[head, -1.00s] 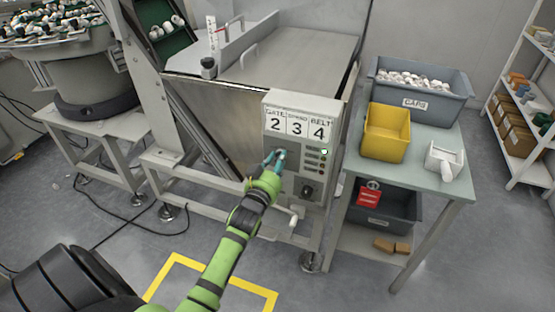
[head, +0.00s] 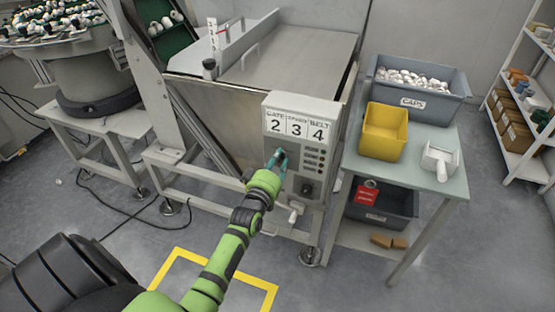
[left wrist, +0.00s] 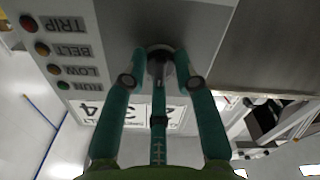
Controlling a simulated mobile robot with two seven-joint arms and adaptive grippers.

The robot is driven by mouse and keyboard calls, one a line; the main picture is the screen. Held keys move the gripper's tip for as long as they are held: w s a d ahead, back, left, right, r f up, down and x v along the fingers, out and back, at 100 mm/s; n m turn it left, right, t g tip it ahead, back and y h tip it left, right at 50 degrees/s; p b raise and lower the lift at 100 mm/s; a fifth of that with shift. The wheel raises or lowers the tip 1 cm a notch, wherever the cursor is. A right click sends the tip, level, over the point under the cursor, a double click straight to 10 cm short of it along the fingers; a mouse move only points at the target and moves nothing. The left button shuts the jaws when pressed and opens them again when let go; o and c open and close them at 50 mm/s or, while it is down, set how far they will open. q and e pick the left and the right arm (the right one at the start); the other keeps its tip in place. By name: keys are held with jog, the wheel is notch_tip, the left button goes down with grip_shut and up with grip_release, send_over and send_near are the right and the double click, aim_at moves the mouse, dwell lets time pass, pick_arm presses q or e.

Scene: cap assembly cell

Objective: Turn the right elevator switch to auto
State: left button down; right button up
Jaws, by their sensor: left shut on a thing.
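The grey control box (head: 284,112) is on the front of the steel hopper machine and carries the display plates 2, 3 and 4. My left gripper (head: 279,156) is at the left part of its face. In the left wrist view its teal fingers (left wrist: 158,72) are shut around a round dark switch knob (left wrist: 156,58) on the panel. The knob's pointer and position marks are hidden by the fingers. A second dark rotary switch (head: 307,188) sits lower right on the panel, clear of the gripper. My right gripper is not in view.
Indicator lamps labelled TRIP, BELT, LOW and RUN (left wrist: 52,87) are beside the knob. A side table (head: 440,187) at the right holds a grey caps bin (head: 450,108), a yellow bin (head: 385,132) and a white scoop (head: 441,160).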

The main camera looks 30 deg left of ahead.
pick_arm(q)
jog(key=shift+f, duration=0.1)
dwell(0.4)
jog(key=c, duration=1)
grip_release()
jog(key=v, duration=1.2)
